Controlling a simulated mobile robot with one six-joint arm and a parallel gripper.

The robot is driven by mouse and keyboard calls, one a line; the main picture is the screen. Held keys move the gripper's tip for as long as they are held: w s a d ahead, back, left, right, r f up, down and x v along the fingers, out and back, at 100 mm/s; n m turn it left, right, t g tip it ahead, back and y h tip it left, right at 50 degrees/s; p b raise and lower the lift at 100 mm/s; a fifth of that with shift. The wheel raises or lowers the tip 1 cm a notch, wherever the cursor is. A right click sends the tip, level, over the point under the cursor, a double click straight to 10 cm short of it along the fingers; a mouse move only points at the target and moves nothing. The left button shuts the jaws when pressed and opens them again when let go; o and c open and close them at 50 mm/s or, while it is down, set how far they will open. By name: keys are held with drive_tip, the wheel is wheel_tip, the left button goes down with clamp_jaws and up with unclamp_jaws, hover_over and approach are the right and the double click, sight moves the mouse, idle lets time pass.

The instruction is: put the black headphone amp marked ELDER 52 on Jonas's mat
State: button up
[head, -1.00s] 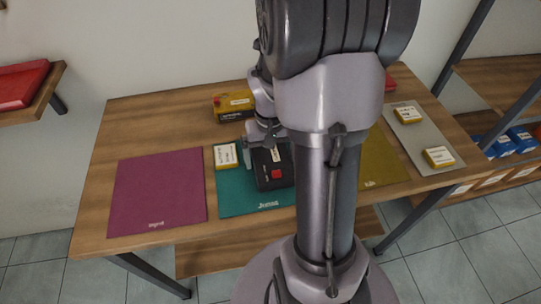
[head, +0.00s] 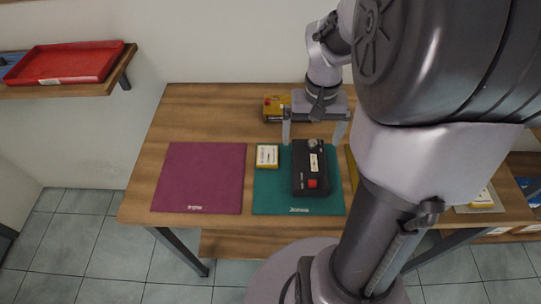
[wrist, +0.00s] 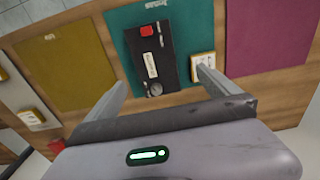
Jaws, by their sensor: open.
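The black headphone amp (head: 311,180), with a red button and a white label too small to read, lies on the teal mat (head: 270,197), whose printed name looks like Jonas. In the wrist view the amp (wrist: 146,52) lies flat on the teal mat (wrist: 125,17). My gripper (head: 313,143) is open and empty. Its fingers are apart and above the amp's far end, not touching it. A small yellow box with a white label (head: 267,155) rests on the same mat's far left corner, beside the amp.
A maroon mat (head: 200,178) lies to the left, empty. An olive mat (wrist: 65,61) is on the amp's other side. A yellow box (head: 273,108) stands at the table's back. A red tray (head: 70,65) sits on a shelf at left.

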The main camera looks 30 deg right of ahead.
drive_tip(key=s+a+r+n+t+y, duration=0.1)
drive_tip(key=s+a+r+t, duration=0.3)
drive_tip(key=a, duration=0.7)
drive_tip(key=s+a+r+n+t+y, duration=0.15)
drive_tip(key=s+a+r, duration=0.35)
drive_tip(key=a, duration=0.7)
wheel_tip(320, 180, down, 7)
drive_tip(key=w+b, duration=0.1)
drive_tip(key=b, duration=0.6)
drive_tip(key=shift+d+r+m+b, duration=0.2)
drive_tip(key=shift+d+m+b, duration=0.1)
drive_tip(key=shift+m+b, duration=0.1)
drive_tip(key=shift+w+h, duration=0.1)
drive_tip(key=shift+h, duration=0.15)
